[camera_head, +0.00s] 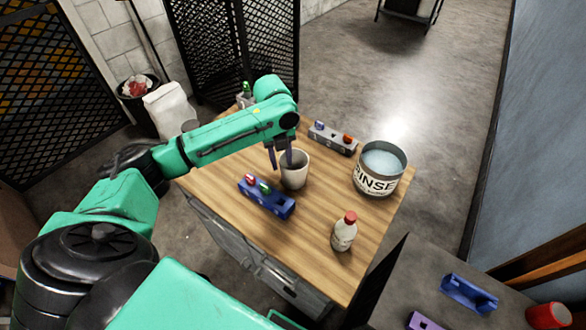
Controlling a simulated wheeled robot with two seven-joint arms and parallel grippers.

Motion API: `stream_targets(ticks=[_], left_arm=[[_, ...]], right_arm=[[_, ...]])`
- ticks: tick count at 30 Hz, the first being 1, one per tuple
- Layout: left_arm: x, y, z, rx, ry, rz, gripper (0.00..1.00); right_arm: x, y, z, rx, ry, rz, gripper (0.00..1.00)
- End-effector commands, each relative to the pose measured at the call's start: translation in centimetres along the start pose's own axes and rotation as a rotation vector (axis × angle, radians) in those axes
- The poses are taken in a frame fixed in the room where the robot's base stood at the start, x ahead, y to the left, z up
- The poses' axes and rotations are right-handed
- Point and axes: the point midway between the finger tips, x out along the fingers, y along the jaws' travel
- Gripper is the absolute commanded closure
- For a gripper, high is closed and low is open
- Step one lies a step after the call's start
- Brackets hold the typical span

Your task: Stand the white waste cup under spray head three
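The white waste cup (297,176) stands upright on the wooden table, just behind a blue block (266,205) with red and green pieces on top. My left gripper (281,158) reaches in from the left and points down at the cup's left rim. Its two dark fingers are apart, one left of the cup and the other overlapping the cup's opening. I cannot tell whether they touch the cup. No part is clearly recognisable as spray head three. My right gripper is out of view.
A grey block (332,139) with coloured knobs lies behind the cup. A RINSE tub (379,168) stands to the right, and a red-capped bottle (344,232) nearer the front. The wooden table (318,217) is bare between the cup and bottle.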

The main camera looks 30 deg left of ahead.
Motion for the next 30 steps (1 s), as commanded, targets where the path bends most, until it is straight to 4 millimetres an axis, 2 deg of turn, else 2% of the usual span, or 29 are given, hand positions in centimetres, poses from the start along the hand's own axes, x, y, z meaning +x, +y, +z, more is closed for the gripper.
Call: stream_targets(ticks=[5, 9, 15, 16, 18, 19, 30], left_arm=[[2.6, 0.6, 0.0, -0.002, 0.003, 0.005, 0.61], [5.0, 0.6, 0.1, -0.002, 0.000, 0.001, 0.61], [5.5, 0.6, 0.2, -0.001, -0.003, 0.000, 0.61], [5.5, 0.6, 0.2, -0.001, -0.003, 0.000, 0.65], [5.5, 0.6, 0.2, -0.001, -0.003, 0.000, 0.92], [5.4, 0.6, 0.2, -0.001, -0.003, 0.000, 1.00], [5.4, 0.5, 0.2, -0.001, -0.003, 0.000, 1.00]], right_arm=[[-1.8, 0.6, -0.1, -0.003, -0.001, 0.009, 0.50], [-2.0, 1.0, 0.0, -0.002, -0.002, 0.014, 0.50], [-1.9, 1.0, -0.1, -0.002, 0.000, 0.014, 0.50], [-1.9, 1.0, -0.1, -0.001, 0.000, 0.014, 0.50], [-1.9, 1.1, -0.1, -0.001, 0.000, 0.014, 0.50], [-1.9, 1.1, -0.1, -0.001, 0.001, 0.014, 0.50], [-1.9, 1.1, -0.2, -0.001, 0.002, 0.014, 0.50]])
